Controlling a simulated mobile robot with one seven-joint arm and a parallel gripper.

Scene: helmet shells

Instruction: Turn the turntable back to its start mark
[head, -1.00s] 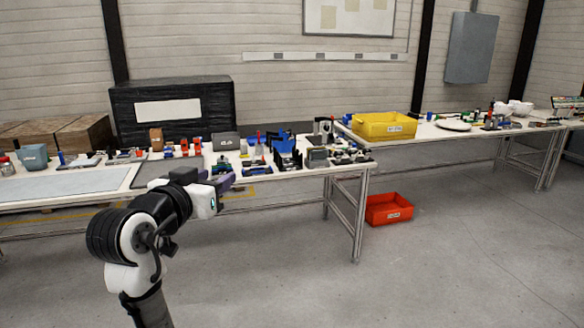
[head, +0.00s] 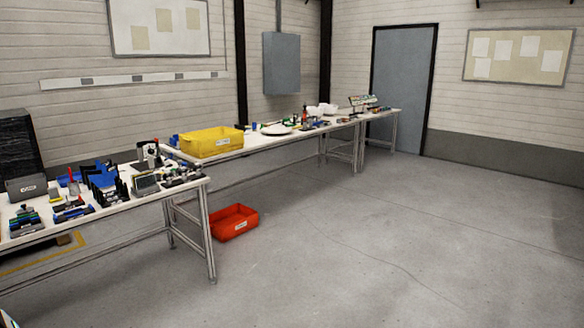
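A round, pale disc that looks like the turntable (head: 276,129) lies on the far table (head: 250,146), right of the yellow bin. It is small at this distance, and I cannot make out a start mark or its angle. White rounded shells (head: 322,110) stand further right on the same row of tables. My gripper is out of view; only a sliver of what may be my arm shows at the bottom left corner.
A yellow bin (head: 211,142) sits on the far table's near end. A red bin (head: 235,222) stands on the floor beside the near table (head: 110,213), which holds several tools and fixtures. Open grey floor (head: 400,240) fills the middle and right, up to a grey door (head: 402,90).

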